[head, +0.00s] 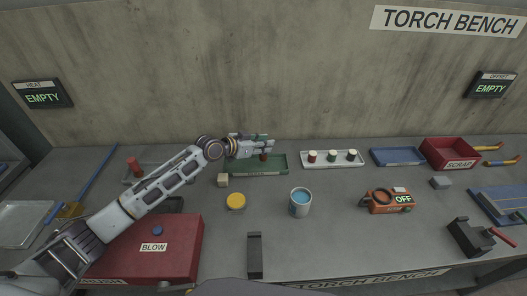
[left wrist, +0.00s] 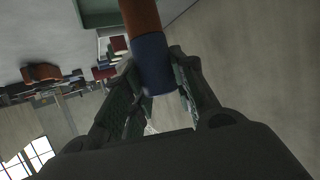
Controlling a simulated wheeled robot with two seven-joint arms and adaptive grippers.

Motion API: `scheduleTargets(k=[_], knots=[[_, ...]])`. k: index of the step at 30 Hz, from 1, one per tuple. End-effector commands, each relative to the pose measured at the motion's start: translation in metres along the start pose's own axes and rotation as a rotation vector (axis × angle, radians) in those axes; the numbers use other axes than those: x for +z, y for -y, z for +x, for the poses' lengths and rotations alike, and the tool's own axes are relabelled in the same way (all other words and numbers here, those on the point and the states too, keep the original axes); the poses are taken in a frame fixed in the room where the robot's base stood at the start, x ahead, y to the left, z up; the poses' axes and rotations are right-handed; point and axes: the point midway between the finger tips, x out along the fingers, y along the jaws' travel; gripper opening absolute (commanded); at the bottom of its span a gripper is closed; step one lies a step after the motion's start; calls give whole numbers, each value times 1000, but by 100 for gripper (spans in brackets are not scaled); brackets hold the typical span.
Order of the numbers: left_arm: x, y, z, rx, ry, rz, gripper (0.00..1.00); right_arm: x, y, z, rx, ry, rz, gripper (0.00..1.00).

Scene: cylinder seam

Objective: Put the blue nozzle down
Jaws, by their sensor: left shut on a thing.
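My left gripper (head: 266,143) is at the back of the bench, over the green tray (head: 275,168). In the left wrist view its fingers (left wrist: 155,80) are shut on the blue nozzle (left wrist: 153,65), a short dark blue cylinder with an orange-brown length extending from it. In the head view a small reddish-brown piece (head: 264,156) shows just below the fingers at the tray; whether it touches the tray I cannot tell. The blue part is not clear in the head view. My right gripper is not in view.
A white tray (head: 333,165) with several small pieces stands to the right, then a blue tray (head: 398,157) and the red scrap box (head: 448,150). A cream block (head: 223,180), yellow disc (head: 236,201) and blue-filled cup (head: 300,202) stand in front. A red cylinder (head: 134,167) is left.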

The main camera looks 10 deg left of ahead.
Motion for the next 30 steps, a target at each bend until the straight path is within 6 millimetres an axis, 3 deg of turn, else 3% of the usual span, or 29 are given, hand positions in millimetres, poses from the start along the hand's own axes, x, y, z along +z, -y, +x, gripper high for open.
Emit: scheduleTargets(k=[7, 18, 30], knots=[[3, 0, 2, 0, 0, -1, 0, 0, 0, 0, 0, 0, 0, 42], [33, 0, 14, 0, -1, -2, 0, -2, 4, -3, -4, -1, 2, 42], [36, 0, 15, 0, -1, 0, 0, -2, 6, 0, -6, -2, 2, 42]])
